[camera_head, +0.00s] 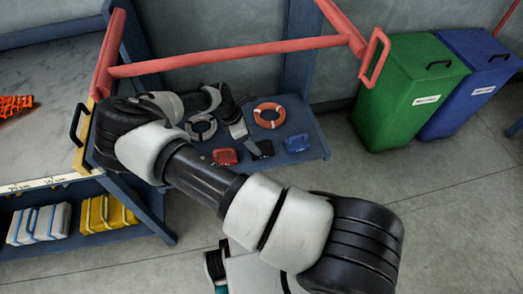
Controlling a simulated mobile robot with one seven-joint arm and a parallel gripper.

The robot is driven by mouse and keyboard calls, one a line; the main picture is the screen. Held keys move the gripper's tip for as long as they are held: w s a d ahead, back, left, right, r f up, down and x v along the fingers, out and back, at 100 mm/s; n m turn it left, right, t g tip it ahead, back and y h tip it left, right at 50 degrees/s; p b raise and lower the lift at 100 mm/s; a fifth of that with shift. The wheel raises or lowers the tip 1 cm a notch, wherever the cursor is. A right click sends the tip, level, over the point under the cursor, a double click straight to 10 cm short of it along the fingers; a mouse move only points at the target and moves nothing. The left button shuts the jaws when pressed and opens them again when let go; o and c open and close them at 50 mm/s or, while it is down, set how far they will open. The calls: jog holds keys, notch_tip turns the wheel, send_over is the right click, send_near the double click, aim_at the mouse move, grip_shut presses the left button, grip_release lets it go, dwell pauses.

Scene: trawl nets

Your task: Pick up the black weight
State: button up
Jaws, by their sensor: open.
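The black weight (263,149) is a small dark block on the low blue shelf, between a red weight (225,156) and a blue weight (298,143). My gripper (239,131) reaches down over the shelf, just above and left of the black weight. It is open and seems to hold nothing. Its fingers are small and partly hidden in this view, so I cannot tell whether they touch the weight.
Green (412,92) and blue (470,75) bins stand right. The floor in front is clear.

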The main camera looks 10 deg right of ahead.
aim_at(257, 144)
jog(key=b+x, duration=0.2)
jog(key=x, duration=0.4)
jog(key=shift+s+d+f, duration=0.1)
jog(key=shift+d+f, duration=0.15)
grip_shut()
jog(key=shift+r, duration=0.15)
